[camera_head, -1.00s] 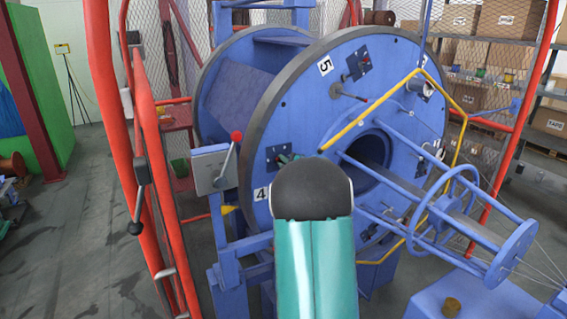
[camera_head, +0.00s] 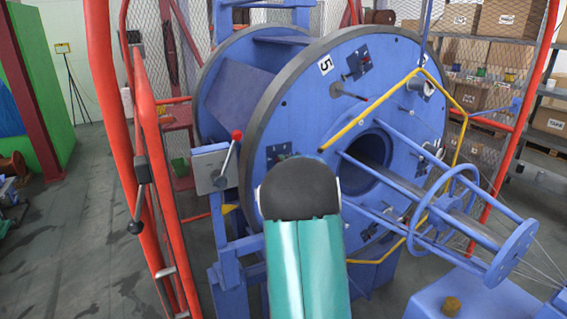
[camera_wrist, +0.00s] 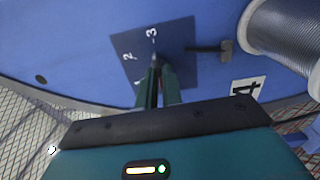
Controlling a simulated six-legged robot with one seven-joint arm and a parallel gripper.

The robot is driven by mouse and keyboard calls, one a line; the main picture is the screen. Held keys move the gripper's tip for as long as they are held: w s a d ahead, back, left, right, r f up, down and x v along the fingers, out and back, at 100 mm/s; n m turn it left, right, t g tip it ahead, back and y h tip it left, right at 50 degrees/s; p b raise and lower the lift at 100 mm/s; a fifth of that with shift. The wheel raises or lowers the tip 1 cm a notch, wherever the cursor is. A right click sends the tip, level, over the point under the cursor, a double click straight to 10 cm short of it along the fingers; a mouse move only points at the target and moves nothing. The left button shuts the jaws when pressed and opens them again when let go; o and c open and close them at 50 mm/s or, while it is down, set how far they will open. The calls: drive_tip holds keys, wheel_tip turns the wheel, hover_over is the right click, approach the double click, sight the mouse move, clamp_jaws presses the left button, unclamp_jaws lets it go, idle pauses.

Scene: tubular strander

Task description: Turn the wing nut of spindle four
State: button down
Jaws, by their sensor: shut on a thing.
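The spindle four dial plate (camera_wrist: 178,42) is a dark square with numbers 1, 2 and 3 on the blue disc (camera_wrist: 60,50), in the wrist view. The label 4 (camera_wrist: 246,90) is to its right. My gripper (camera_wrist: 160,76) reaches over the plate, with its two green fingers close together at the plate's middle. It is shut on the wing nut, which the fingers mostly hide. A thin pale pointer shows just beyond the fingertips, toward the 3. In the head view, my arm covers the label 4 and most of this plate.
A grey latch peg (camera_wrist: 222,50) and a wire bobbin (camera_wrist: 290,40) are right of the plate. In the head view, a red-knobbed lever box (camera_head: 214,168) stands left of the disc (camera_head: 300,105). A yellow tube frame (camera_head: 385,95) and red guard posts (camera_head: 158,180) surround it.

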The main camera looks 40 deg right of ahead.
drive_tip(key=c, duration=1.6)
unclamp_jaws()
drive_tip(key=shift+o, duration=0.2)
drive_tip(key=v, duration=1.3)
drive_tip(key=shift+s, duration=0.35)
drive_tip(key=shift+a, duration=0.1)
drive_tip(key=shift+r, duration=0.1)
